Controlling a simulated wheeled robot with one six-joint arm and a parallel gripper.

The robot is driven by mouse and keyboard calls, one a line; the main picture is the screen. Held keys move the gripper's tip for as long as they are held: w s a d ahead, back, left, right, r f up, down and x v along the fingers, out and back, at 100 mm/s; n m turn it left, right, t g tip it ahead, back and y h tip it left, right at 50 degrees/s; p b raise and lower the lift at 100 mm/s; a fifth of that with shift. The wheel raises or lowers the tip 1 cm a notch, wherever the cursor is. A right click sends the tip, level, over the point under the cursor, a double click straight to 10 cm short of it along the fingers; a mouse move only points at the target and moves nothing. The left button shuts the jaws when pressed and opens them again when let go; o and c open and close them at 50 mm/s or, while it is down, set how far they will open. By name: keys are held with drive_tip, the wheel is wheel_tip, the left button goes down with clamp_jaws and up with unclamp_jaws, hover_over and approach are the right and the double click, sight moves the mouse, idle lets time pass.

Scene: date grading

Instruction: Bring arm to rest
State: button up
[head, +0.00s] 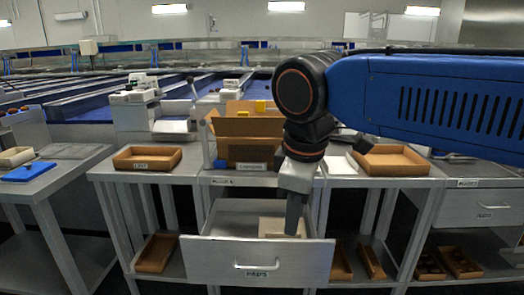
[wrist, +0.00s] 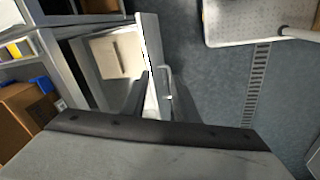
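My gripper (head: 294,218) points down at the open drawer (head: 257,262) labelled PADS, under the middle table. Its fingertips appear in or just over the drawer's right side, close behind the front panel. The fingers overlap from this side, so I cannot tell whether they are open or shut, and nothing held is visible. A beige pad or stack of pads (head: 272,226) lies in the drawer, partly behind the fingers. In the wrist view the pad (wrist: 118,53) lies flat in the drawer, with a dark finger beside the drawer front (wrist: 150,60). My blue arm reaches in from the right.
On the middle table (head: 335,182) stand a brown tray (head: 147,158), a cardboard box (head: 248,135) and another tray (head: 390,160). More trays sit on the lower shelf. A side table (head: 60,180) with a blue lid (head: 27,172) is at left. The floor before the drawer is clear.

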drive_tip(key=s+d+f+m+t, duration=0.1)
drive_tip(key=s+d+f+m, duration=0.2)
drive_tip(key=d+f+m, duration=0.4)
drive_tip(key=s+d+f+m+t, duration=0.1)
drive_tip(key=s+d+f+m, duration=0.2)
drive_tip(key=d+f+m, duration=0.4)
drive_tip(key=d+f, duration=0.3)
drive_tip(key=d, duration=0.6)
drive_tip(key=shift+f, duration=0.2)
